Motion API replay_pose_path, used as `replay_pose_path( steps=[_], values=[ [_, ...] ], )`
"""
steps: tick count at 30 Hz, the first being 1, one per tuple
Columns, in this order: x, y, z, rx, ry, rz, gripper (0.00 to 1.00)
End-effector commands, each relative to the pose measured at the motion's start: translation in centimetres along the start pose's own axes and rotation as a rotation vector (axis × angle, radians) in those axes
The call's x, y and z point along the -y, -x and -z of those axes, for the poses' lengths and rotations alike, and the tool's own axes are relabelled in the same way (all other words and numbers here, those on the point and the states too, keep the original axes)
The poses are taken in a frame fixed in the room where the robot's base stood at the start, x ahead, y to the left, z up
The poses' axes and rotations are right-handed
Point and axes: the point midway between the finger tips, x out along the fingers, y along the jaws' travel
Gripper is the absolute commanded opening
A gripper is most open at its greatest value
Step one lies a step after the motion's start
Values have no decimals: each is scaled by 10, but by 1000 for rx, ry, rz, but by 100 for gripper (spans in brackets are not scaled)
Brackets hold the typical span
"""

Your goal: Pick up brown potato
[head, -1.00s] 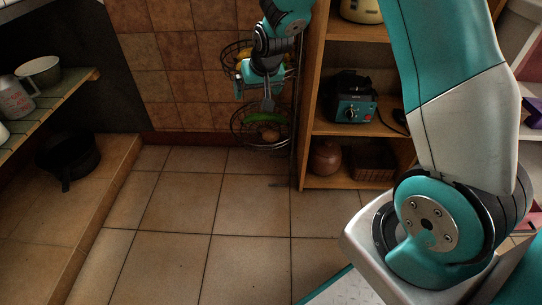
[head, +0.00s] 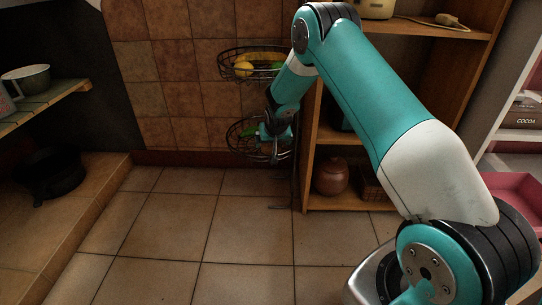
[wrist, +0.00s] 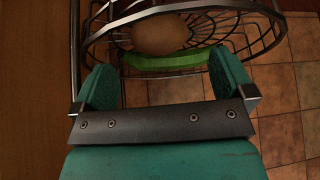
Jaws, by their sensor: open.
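The brown potato (wrist: 160,35) lies in the lower wire basket (wrist: 246,38), seen at the top of the wrist view. A long green vegetable (wrist: 168,62) lies beside it, on the side nearer my gripper. My gripper (wrist: 166,80) is open and empty, with its two fingers apart on either side of the green vegetable and short of the potato. In the head view my gripper (head: 276,148) is at the right part of the lower basket (head: 236,150), and the potato cannot be made out there.
An upper wire basket (head: 226,70) with yellow fruit (head: 243,69) hangs above the lower one. A wooden shelf (head: 310,150) with a brown pot (head: 332,177) stands close on the right. The tiled floor (head: 190,225) in front is clear.

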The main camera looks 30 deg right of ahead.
Motion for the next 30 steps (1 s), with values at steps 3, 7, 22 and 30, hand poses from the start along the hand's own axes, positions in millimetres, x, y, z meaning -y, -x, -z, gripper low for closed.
replay_pose_path(
  steps=[3,7,22,30],
  values=[
    [0,-13,0,0,0,0,100],
    [0,-20,0,0,1,0,100],
    [-1,-66,6,0,0,0,100],
    [-1,-65,6,1,0,0,70]
  ],
)
